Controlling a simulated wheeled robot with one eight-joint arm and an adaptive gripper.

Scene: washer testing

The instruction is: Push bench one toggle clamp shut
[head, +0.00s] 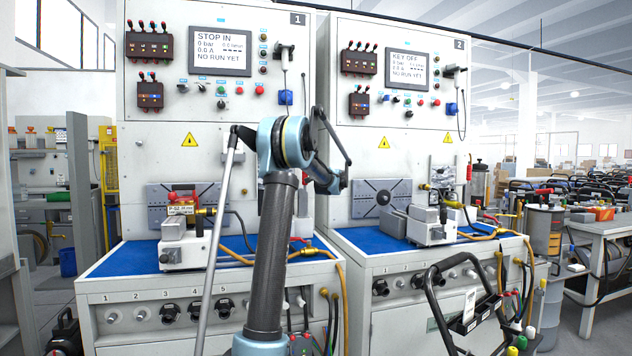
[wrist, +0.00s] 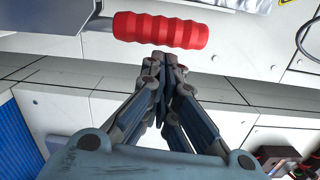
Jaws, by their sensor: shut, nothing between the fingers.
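The red ribbed handle (wrist: 160,30) of the toggle clamp lies across the top of the wrist view. My gripper (wrist: 163,55) is shut and empty, with its fingertips just below the handle in the picture; a small gap shows between them, and I cannot tell the depth. In the head view, a red handle (head: 183,187) shows above the grey fixture (head: 185,248) on bench one (head: 110,262), by a tag reading P-52. The clamp's arm and base are not clear. My gripper cannot be made out in the head view, where my arm covers part of the bench.
Bench one's panel screen (head: 220,52) reads STOP IN. A yellow hose (head: 232,254) and brass fittings lie beside the fixture. Bench two (head: 400,265) stands to the right with a similar fixture (head: 430,232). A black-handled cart (head: 470,318) stands in front of it. Blue mat (head: 120,262) is bare at left.

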